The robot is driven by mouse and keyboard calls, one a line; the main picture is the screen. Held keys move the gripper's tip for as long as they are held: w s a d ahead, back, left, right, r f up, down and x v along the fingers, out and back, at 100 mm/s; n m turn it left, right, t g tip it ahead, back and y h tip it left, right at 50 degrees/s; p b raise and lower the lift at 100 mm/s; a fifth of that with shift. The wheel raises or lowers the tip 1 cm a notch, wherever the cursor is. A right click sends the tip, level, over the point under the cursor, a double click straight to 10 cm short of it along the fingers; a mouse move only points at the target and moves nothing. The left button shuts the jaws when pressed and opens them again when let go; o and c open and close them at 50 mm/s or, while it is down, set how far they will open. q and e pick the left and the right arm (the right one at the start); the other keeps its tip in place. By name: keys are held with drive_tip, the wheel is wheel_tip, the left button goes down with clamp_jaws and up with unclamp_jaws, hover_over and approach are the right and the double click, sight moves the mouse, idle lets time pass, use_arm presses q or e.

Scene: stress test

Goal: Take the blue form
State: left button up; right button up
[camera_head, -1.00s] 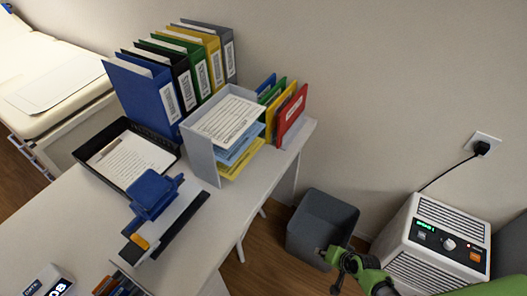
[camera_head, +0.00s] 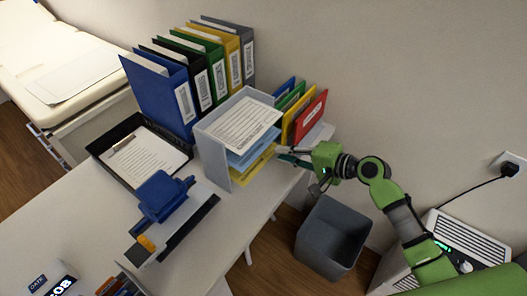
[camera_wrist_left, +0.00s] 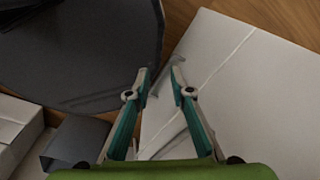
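The blue form (camera_head: 257,149) lies on the middle level of the grey paper sorter (camera_head: 213,158), between white sheets above and a yellow form (camera_head: 252,167) below. Its right edge shows at the open side. My right gripper (camera_head: 280,154) is just right of that side, fingers toward the blue and yellow forms. Its fingers look apart, with nothing seen between them; contact with the forms cannot be told. My left gripper (camera_wrist_left: 158,74) is open and empty in the left wrist view, and is out of the head view.
Upright colored folders, including a red one (camera_head: 309,116), stand close behind my right gripper. Ring binders (camera_head: 160,95), a black tray with a clipboard (camera_head: 141,158) and a blue hole punch (camera_head: 162,195) share the desk. A grey bin (camera_head: 331,235) stands on the floor.

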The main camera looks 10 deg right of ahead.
drive_tip(key=b+x, duration=0.2)
drive_tip(key=x, duration=0.5)
drive_tip(key=shift+w+a, duration=0.2)
drive_tip(key=shift+w, duration=0.05)
drive_tip(key=shift+f, duration=0.1)
drive_tip(key=shift+s, duration=0.1)
clamp_jaws()
drive_tip(key=p, duration=0.3)
approach(263, 150)
drive_tip(key=s+d+f, duration=0.1)
drive_tip(key=s+d, duration=0.4)
drive_tip(key=shift+s+d+f, duration=0.2)
drive_tip(key=shift+s+d, duration=0.1)
idle(0.8)
